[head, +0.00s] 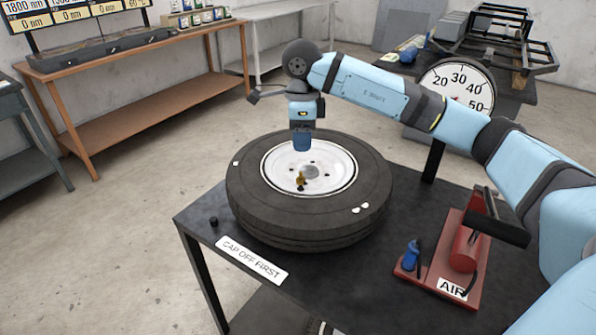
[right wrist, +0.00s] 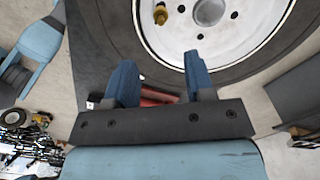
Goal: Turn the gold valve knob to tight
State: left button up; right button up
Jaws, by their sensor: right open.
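The gold valve knob (head: 300,179) stands on the white wheel rim (head: 322,186) of a tire (head: 265,220) lying flat on the dark table. It also shows at the top of the right wrist view (right wrist: 160,14). My right gripper (head: 302,148) points down above the rim, just above and behind the knob in the head view. In the right wrist view its two blue fingers (right wrist: 160,75) are apart with nothing between them, and the knob lies beyond the tips. My left gripper is not in view.
A small black cap (head: 213,221) and a "CAP OFF FIRST" label (head: 252,260) lie at the table's front left. A red air unit (head: 462,250) stands at the right. A round dial gauge (head: 457,92) stands behind the tire, near my right arm.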

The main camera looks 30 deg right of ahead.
aim_at(301, 172)
notch_tip(301, 172, down, 11)
jog(key=shift+w+f, duration=0.1)
dwell(0.3)
grip_shut()
